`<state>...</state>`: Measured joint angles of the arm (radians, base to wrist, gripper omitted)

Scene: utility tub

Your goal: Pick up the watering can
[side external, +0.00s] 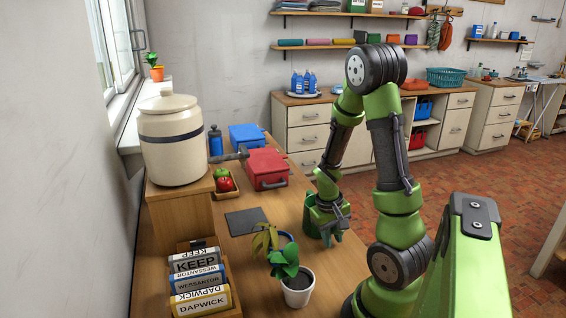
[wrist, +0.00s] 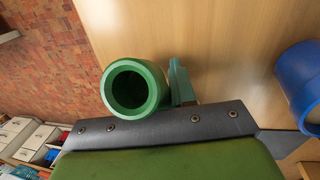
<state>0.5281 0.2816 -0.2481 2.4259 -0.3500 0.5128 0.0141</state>
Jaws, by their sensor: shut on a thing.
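The dark green watering can (side external: 313,229) is on the wooden counter, near its right edge, partly hidden behind my gripper (side external: 337,225). My gripper is shut on the watering can. I cannot tell whether the can's base touches the counter.
A white pot (side external: 298,288) with a leafy plant and a blue pot (wrist: 303,82) stand close by. A dark mat (side external: 246,221), a red toolbox (side external: 266,168), a beige crock (side external: 172,142) and a rack of labelled boxes (side external: 199,284) are farther left. Open floor lies to the right.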

